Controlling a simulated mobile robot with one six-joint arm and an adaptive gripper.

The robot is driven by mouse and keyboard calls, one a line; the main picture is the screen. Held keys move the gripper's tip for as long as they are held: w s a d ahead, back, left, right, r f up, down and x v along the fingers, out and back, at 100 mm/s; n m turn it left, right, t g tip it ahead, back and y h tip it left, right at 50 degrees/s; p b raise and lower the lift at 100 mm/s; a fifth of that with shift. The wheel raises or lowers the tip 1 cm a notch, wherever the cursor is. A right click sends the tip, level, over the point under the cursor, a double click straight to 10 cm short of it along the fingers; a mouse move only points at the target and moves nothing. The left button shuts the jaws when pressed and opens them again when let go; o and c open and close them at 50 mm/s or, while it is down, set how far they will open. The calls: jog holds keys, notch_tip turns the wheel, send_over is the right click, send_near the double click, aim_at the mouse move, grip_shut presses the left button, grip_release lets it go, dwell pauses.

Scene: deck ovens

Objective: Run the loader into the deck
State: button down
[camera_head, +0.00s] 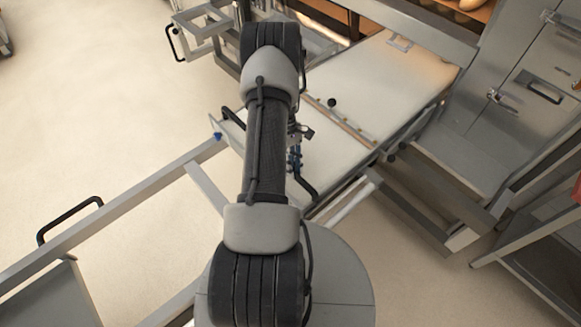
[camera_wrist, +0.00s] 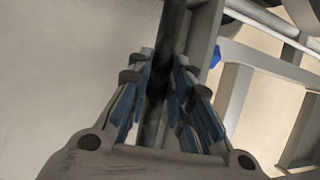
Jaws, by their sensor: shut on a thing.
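The loader (camera_head: 380,80) is a long, pale flat bed with a wooden cross strip (camera_head: 345,123) and a black knob (camera_head: 332,102). It slants from beside my arm up to the right. Its far end lies in warm light at the oven front; I cannot tell how deep it reaches into the deck. A black handle (camera_head: 305,188) shows at its near end. My gripper (camera_head: 294,158) is mostly hidden by my arm there. In the wrist view my gripper (camera_wrist: 161,72) is shut on a dark bar (camera_wrist: 172,35), apparently the loader's handle, lying between the blue pads.
Steel oven doors with handles (camera_head: 545,92) stand at the right, above a metal lower frame (camera_head: 430,205). Bread (camera_head: 471,4) shows at the top. A metal rail frame (camera_head: 125,200) with a black handle (camera_head: 70,220) lies at the left. The pale floor (camera_head: 90,90) is clear at upper left.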

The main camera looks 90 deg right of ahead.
jog(key=shift+s+d+r, duration=0.1)
jog(key=shift+d, duration=0.25)
jog(key=c, duration=1.7)
grip_release()
jog(key=shift+o, duration=1.3)
jog(key=shift+a, duration=0.1)
jog(key=v, duration=1.2)
jog(key=shift+a, duration=0.1)
